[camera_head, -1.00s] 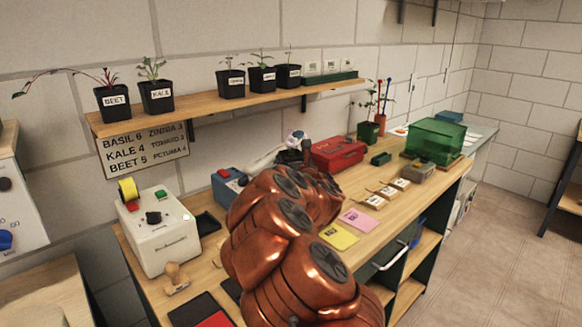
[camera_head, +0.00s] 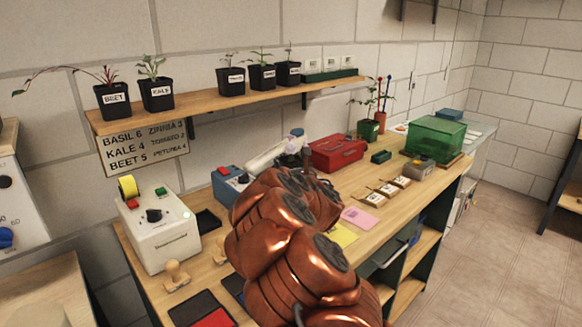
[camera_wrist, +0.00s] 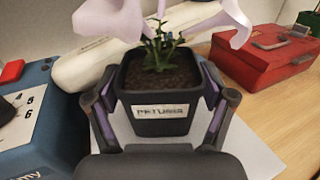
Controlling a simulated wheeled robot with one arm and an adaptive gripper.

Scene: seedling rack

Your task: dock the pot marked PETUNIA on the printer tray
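The black pot marked PETUNIA (camera_wrist: 158,112) holds dark soil and a plant with pale lilac flowers. It fills the middle of the wrist view, label facing the camera. My gripper (camera_wrist: 159,90) has one finger at each side of the pot, the pads against its walls. A pale flat surface (camera_wrist: 254,152) shows below and to the right of the pot. Whether the pot's base touches it is hidden. In the head view my copper arm covers most of the gripper and pot. I cannot tell for certain which thing is the printer tray.
A blue device (camera_wrist: 30,125) stands close on the left and a red toolbox (camera_wrist: 270,50) on the right. A white cylinder (camera_wrist: 100,75) lies behind the pot. Other pots, including BEET (camera_head: 113,100) and KALE (camera_head: 157,95), stand on the wall shelf (camera_head: 205,104).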

